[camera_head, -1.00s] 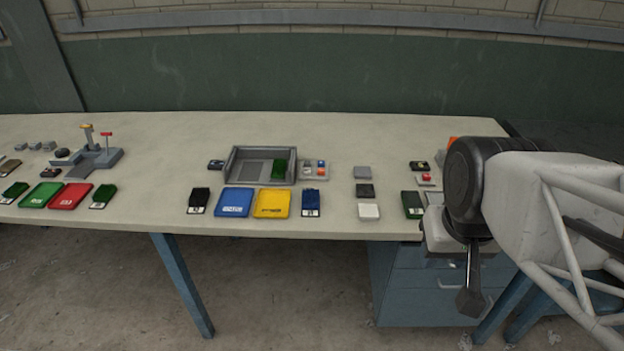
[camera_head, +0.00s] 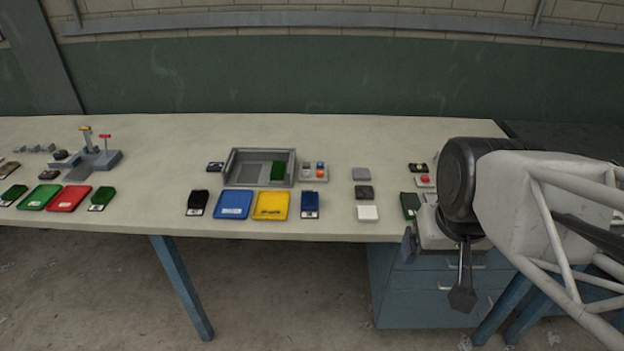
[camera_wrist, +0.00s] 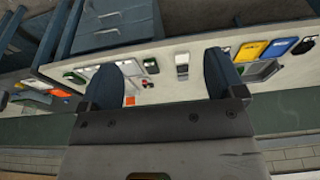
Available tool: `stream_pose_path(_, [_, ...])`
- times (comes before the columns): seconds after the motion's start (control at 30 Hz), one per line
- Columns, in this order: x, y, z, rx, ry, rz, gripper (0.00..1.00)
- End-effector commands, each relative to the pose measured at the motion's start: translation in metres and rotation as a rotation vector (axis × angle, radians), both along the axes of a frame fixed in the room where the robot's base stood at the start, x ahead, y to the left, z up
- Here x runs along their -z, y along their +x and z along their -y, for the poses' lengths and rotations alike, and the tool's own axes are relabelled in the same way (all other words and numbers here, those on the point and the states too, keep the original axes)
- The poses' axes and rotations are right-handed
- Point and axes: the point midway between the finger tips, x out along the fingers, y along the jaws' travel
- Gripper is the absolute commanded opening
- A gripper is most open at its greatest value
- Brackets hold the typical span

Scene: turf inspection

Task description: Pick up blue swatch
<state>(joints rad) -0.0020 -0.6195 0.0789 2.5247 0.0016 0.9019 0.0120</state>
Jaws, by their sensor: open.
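The blue swatch (camera_head: 310,203) is a small dark blue pad with a white label at its front. It lies on the table right of the yellow tray in the head view. In the wrist view I cannot make it out clearly; the right finger covers part of that area. My gripper (camera_head: 436,268) is at the table's front edge, well to the right of the swatch. In the wrist view my gripper (camera_wrist: 165,82) shows two blue fingers spread apart with nothing between them.
A blue tray (camera_head: 233,204) and a yellow tray (camera_head: 271,205) lie left of the swatch. Behind stands a grey open box (camera_head: 233,181). A white block (camera_head: 368,213) and a dark green swatch (camera_head: 410,204) lie between the blue swatch and my gripper.

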Motion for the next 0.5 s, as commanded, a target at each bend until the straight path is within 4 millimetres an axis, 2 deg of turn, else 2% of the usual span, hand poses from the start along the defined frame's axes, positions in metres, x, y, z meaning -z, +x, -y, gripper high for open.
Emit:
stream_pose_path(0.17, [0.011,0.033,-0.015,-0.028,0.027,0.057,0.88])
stream_pose_path(0.5, [0.046,0.129,-0.064,-0.078,0.1,0.253,0.88])
